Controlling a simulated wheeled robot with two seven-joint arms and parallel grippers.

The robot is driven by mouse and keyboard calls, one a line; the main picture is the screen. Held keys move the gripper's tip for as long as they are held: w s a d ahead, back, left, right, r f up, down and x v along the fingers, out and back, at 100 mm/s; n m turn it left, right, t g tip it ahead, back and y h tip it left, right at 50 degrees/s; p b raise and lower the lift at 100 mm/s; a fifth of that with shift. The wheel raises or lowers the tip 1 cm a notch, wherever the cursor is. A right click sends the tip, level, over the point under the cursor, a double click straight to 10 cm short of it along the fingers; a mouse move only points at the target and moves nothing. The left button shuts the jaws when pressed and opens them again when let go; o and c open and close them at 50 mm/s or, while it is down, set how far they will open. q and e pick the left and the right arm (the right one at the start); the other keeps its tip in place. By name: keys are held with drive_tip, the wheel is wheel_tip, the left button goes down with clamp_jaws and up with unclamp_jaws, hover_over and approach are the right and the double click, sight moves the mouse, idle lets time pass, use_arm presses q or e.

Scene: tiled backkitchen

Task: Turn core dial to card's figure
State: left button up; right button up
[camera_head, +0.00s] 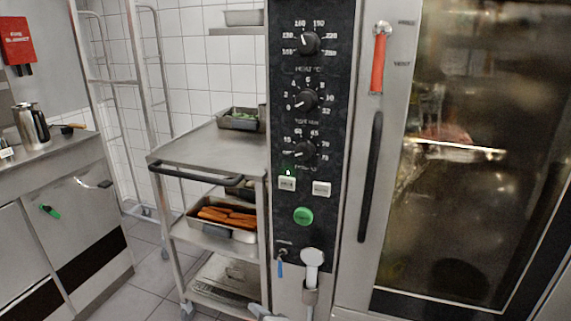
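The lowest of three black dials on the dark oven panel (280,220) is the core dial (304,151), judging by its scale, whose readable figures include 65, 70 and 75. Its pointer seems to face left and slightly down, near the low end; the exact figure is too small to read. A small white card-like thing (6,153) lies on the left counter, cut by the picture edge, and its writing is unreadable. I cannot tell if it is the task's card. Neither gripper can be made out; a pale grey shape at the bottom edge is unclear.
Above are the middle dial (305,101) and top dial (310,43). Below are two white buttons, a green button (303,215) and a white-headed hose (313,258). A steel trolley (190,148) stands left of the panel; the oven door handle (370,176) is right.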

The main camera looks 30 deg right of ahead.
sight(302, 153)
drive_tip(key=w+d+r+n+t+h+b, duration=0.1)
drive_tip(key=w+d+r+n+h+b, duration=0.1)
drive_tip(key=w+r+n+h, duration=0.5)
drive_tip(key=w+d+r+n+t+h+b, duration=0.1)
drive_tip(key=w+d+r+n+b, duration=0.25)
drive_tip(key=r, duration=0.75)
drive_tip(key=d+r+n+g+h+p, duration=0.3)
drive_tip(key=d+r+n+h, duration=0.1)
drive_tip(key=d+r+h, duration=0.2)
drive_tip(key=shift+m, duration=0.25)
drive_tip(key=x, duration=1.6)
drive_tip(key=shift+a+f+b, duration=0.1)
drive_tip(key=shift+b, duration=0.2)
use_arm(q)
drive_tip(key=shift+s+d+f+n+h, duration=0.15)
drive_tip(key=shift+d+n, duration=0.15)
drive_tip(key=shift+d, duration=0.25)
drive_tip(key=shift+s+d+f+n+h, duration=0.15)
drive_tip(key=shift+d+n, duration=0.15)
drive_tip(key=shift+d, duration=0.2)
drive_tip(key=shift+w, duration=0.1)
use_arm(e)
drive_tip(key=c, duration=1)
drive_tip(key=shift+o, duration=0.2)
